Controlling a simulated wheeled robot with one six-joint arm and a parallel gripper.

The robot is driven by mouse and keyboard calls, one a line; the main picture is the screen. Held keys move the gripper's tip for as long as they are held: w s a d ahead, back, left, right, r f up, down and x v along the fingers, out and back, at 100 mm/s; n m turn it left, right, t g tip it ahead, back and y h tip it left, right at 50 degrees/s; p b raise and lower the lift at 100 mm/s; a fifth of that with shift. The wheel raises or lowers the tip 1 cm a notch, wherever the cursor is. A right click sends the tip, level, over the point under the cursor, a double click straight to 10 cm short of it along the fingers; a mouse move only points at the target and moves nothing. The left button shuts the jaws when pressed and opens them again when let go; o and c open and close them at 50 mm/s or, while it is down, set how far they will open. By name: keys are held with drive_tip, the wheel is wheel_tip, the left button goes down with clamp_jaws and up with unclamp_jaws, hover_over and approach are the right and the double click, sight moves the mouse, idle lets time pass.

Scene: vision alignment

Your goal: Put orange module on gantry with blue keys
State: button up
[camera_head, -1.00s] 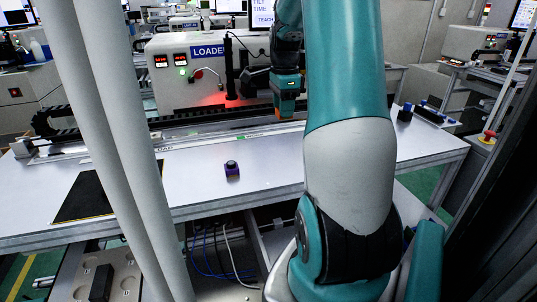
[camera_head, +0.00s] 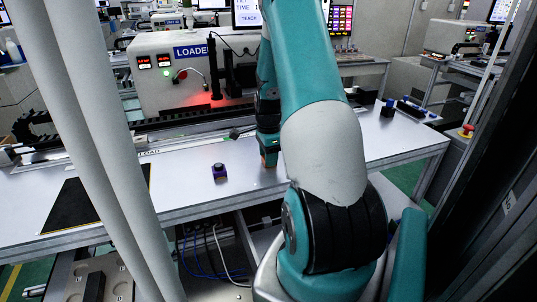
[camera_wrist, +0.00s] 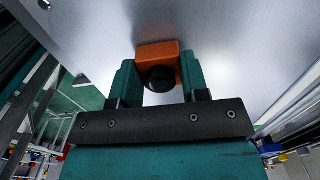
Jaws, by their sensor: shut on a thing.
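An orange module (camera_wrist: 172,50) with a round black knob sits between the two teal fingers of my gripper (camera_wrist: 158,82) in the wrist view. The fingers are shut on its sides. In the head view, my gripper (camera_head: 268,158) points down over the table, left of my arm, with a bit of orange at its tip. I cannot tell whether the module touches the table. The gantry (camera_head: 190,122) runs along the back of the table in front of the white LOADER machine. I cannot make out blue keys on it.
A small purple block with a dark top (camera_head: 220,172) stands on the white table (camera_head: 185,190), left of my gripper. A black mat (camera_head: 75,215) lies at the left. Small blue and black parts (camera_head: 388,107) stand at the right. White posts cross the left foreground.

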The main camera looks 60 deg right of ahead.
drive_tip(key=o, duration=0.9)
drive_tip(key=shift+f, duration=0.1)
wheel_tip(320, 180, up, 12)
drive_tip(key=b, duration=0.2)
drive_tip(key=shift+b, duration=0.3)
